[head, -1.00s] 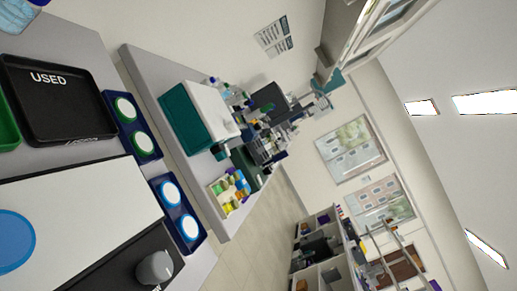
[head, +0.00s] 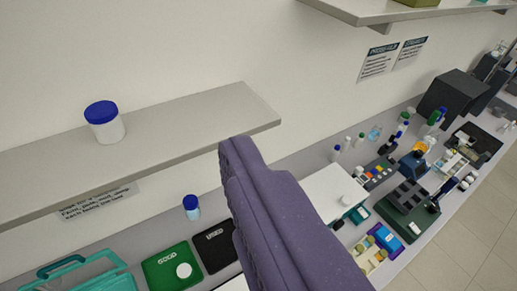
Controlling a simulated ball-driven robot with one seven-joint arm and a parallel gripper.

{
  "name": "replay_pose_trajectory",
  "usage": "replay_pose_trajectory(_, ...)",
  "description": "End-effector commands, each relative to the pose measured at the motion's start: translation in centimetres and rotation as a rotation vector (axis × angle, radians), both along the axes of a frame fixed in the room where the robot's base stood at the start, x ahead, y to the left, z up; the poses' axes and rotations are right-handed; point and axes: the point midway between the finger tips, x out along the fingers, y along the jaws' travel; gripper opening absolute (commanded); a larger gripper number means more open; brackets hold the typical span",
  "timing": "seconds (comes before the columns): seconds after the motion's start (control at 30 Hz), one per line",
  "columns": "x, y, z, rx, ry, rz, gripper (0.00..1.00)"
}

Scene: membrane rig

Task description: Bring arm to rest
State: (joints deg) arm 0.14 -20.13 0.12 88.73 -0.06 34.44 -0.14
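My gripper is not in view, so its fingers and anything between them are hidden from me. A large purple ridged part of my own body rises from the bottom edge through the middle of the head view. It covers part of the bench behind it.
A wall shelf (head: 200,133) at left bears a blue-lidded jar (head: 106,124). Below, the bench holds a green GOOD tray (head: 160,272) with a white disc, a black USED tray (head: 218,258), a teal carrier (head: 75,275) and a blue-capped bottle (head: 191,207).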

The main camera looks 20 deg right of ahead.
Motion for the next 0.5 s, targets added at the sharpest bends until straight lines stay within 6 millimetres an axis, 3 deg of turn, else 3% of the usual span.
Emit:
replay_pose_trajectory(0.13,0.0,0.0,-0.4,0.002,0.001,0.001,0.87)
replay_pose_trajectory(0.23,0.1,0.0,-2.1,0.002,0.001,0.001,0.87)
replay_pose_trajectory(0.5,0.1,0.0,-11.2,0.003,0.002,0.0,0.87)
